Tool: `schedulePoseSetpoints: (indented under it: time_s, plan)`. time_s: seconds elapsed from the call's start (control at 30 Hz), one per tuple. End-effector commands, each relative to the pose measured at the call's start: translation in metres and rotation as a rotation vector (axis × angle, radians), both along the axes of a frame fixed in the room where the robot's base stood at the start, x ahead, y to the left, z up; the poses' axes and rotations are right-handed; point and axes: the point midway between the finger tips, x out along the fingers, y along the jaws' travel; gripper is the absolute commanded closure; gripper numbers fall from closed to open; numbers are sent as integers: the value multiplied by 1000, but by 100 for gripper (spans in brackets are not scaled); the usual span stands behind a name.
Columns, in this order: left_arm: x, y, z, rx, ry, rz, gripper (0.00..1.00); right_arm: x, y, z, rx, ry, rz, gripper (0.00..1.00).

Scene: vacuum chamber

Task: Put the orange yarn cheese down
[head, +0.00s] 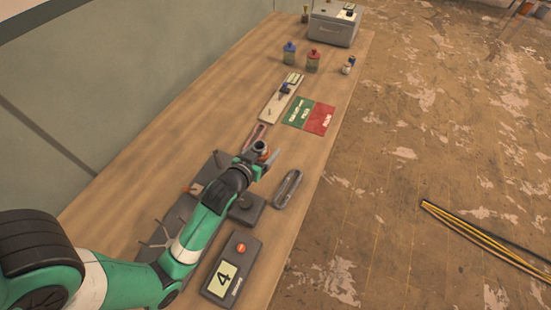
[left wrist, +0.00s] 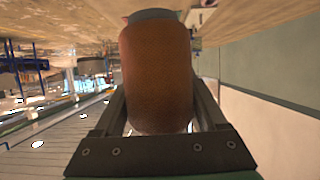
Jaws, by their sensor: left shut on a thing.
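My left gripper (head: 264,160) is above the wooden bench (head: 218,100), near its middle. In the left wrist view the gripper (left wrist: 160,110) is shut on the orange yarn cheese (left wrist: 156,80), a brown-orange cylinder standing between the two fingers. A grey part shows at its far end, by the bench surface. In the head view the cheese is mostly hidden by the gripper, with only a little orange showing. I cannot tell whether it touches anything below. My right gripper is in neither view.
A device with a display reading 4 (head: 231,269), a dark oblong tray (head: 288,188) and a dark block (head: 247,209) are near the gripper. Beyond lie a green mat (head: 297,112), a red mat (head: 320,119), a blue-topped bottle (head: 290,54), a red-topped bottle (head: 313,62) and a grey case (head: 334,28).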

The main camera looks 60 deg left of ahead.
Motion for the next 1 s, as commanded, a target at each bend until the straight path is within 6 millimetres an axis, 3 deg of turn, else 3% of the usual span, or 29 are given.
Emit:
schedulePoseSetpoints:
  time_s: [0.17,0.27,0.53,0.7,1.0]
  plan:
    - [0,8,-2,0,-2,18,96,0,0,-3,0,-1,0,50]
    - [10,18,-11,1,-3,20,96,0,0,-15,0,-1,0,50]
    - [61,72,-45,0,-1,17,96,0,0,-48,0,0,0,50]
    - [82,93,-82,-1,-1,16,96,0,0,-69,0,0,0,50]
    - [92,104,-95,0,-1,14,96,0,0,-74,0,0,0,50]
